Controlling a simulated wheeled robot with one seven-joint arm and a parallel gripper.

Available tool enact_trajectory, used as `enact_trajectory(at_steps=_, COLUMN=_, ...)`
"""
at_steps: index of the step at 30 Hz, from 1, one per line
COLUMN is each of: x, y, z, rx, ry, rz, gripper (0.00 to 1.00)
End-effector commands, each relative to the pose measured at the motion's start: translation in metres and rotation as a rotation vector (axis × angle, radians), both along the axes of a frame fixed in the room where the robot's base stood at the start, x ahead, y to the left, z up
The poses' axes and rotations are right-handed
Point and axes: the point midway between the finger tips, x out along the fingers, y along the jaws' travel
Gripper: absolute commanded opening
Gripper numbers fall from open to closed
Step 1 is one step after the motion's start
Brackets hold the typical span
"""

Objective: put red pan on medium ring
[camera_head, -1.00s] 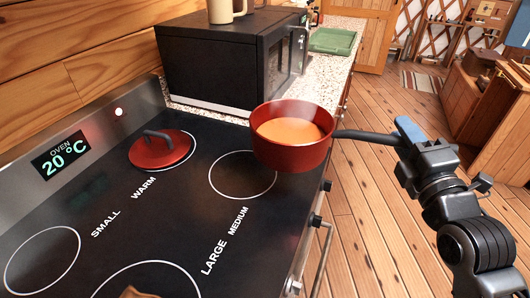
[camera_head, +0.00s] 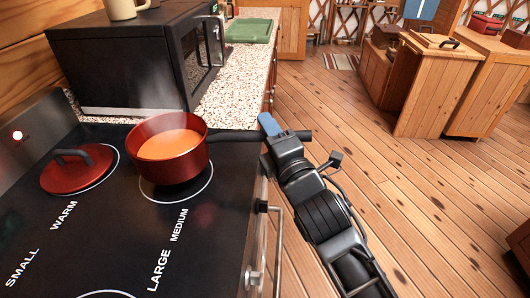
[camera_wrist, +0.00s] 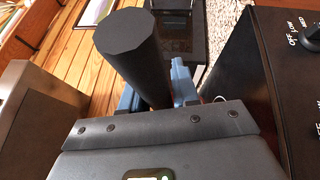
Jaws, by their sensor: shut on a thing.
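The red pan (camera_head: 181,166), full of orange soup, is upright over the medium ring (camera_head: 176,198) on the black stove top. The ring's front arc shows below the pan, and its back part is hidden. I cannot tell whether the pan's base touches the glass. My gripper (camera_head: 270,132) is shut on the pan's dark handle, which points right past the stove's edge. In the wrist view the handle (camera_wrist: 133,50) stands between the blue fingers (camera_wrist: 157,90).
A red lid (camera_head: 77,170) lies on the warm ring at left. A black microwave (camera_head: 140,65) stands close behind the pan, with a green tray (camera_head: 249,30) on the counter beyond.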

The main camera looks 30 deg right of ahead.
Motion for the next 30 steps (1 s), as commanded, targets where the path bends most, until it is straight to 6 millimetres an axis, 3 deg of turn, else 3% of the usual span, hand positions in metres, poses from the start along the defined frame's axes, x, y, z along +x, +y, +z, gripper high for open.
enact_trajectory(at_steps=5, x=0.004, y=0.006, z=-0.004, rx=0.001, ry=-0.006, rz=-0.001, gripper=0.0)
enact_trajectory(at_steps=14, x=0.004, y=0.006, z=-0.04, rx=0.003, ry=-0.005, rz=-0.001, gripper=0.0)
enact_trajectory(at_steps=27, x=0.004, y=0.007, z=-0.045, rx=0.002, ry=-0.006, rz=0.001, gripper=0.0)
enact_trajectory(at_steps=28, x=0.003, y=0.006, z=-0.046, rx=0.0, ry=-0.001, rz=0.0, gripper=0.32)
enact_trajectory(at_steps=30, x=0.003, y=0.006, z=-0.046, rx=0.0, ry=-0.001, rz=0.0, gripper=0.38)
